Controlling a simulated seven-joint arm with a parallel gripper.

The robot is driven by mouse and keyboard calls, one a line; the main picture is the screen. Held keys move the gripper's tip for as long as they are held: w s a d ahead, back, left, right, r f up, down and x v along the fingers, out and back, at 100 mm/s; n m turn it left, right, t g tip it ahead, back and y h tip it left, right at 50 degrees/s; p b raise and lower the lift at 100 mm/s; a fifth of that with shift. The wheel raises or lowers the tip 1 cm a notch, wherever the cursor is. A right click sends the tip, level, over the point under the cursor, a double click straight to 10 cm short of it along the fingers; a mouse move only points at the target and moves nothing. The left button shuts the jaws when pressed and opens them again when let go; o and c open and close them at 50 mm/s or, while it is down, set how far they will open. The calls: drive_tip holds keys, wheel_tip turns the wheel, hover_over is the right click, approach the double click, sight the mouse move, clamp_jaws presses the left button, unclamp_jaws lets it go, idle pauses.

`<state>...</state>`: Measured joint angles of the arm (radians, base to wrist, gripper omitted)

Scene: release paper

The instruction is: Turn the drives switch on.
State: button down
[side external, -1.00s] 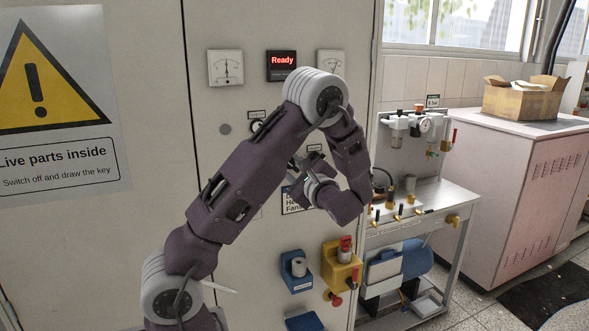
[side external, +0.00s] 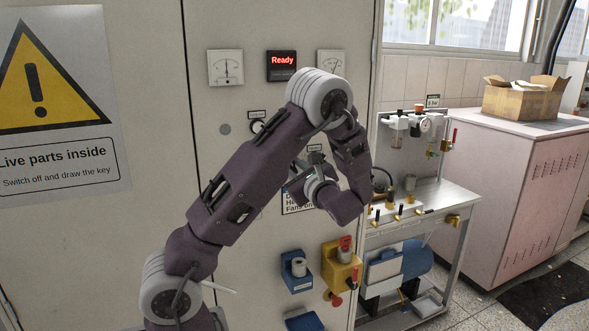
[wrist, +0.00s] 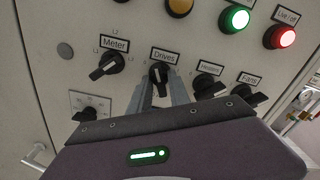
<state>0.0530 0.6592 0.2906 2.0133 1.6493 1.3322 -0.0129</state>
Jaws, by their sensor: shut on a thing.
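The drives switch (wrist: 159,73) is a black rotary knob under a "Drives" label in the wrist view. Its handle points roughly up and down the picture, with a pale mark near its upper end. My gripper (wrist: 161,85) has a finger on each side of the knob and is shut on it. The lower part of the knob is hidden between the fingers and behind the gripper body. In the side view my arm bends toward the cabinet front and hides most of the switch row.
The meter knob (wrist: 106,67) is left of the drives switch; the heaters knob (wrist: 207,86) and fans knob (wrist: 250,97) are close on the right. Green (wrist: 234,19) and red (wrist: 279,37) lamps are lit above. The cabinet display (side external: 282,66) reads "Ready".

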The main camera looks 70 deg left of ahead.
drive_tip(key=m, duration=1)
drive_tip(key=shift+m, duration=2.3)
drive_tip(key=c, duration=1.5)
unclamp_jaws()
drive_tip(key=d, duration=0.7)
